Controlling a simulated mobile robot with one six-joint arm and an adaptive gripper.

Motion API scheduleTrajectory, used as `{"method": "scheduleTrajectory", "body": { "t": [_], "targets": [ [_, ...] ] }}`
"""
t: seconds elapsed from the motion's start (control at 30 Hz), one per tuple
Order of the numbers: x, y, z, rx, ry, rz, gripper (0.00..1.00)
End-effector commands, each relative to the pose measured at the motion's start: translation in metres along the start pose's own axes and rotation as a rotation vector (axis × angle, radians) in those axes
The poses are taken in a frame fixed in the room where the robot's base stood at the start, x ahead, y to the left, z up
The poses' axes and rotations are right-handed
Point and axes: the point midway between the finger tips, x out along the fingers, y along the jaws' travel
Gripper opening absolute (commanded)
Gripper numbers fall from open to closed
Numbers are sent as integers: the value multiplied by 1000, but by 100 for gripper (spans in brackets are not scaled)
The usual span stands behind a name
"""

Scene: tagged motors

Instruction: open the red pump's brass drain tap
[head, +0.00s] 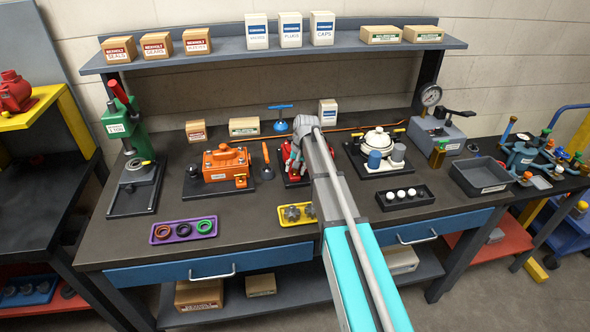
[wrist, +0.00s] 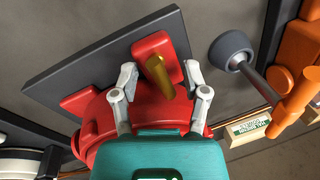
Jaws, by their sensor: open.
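The red pump (wrist: 98,118) sits on a dark square base plate (wrist: 60,82). In the head view only part of the red pump (head: 290,176) shows, as my arm and gripper cover the rest. The brass drain tap (wrist: 160,76) is a short tilted lever on a red block of the pump. My gripper (wrist: 162,71) is open, one finger on each side of the tap, with a visible gap on both sides. I cannot tell how far its tips are above the base. In the head view my gripper (head: 293,158) points down over the pump.
An orange machine (head: 226,164) and an upright orange-handled tool (head: 267,160) stand left of the pump. A cream pump (head: 377,141) is to the right. A yellow tray (head: 297,214) lies in front, a blue T-shaped piece (head: 280,126) behind.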

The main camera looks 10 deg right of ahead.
Motion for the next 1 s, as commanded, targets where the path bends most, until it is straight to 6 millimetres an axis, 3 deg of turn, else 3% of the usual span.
{"method": "scheduleTrajectory", "body": {
  "t": [1.0],
  "targets": [
    [0, 0, 2, 652, 130, 0, 59]
  ]
}}
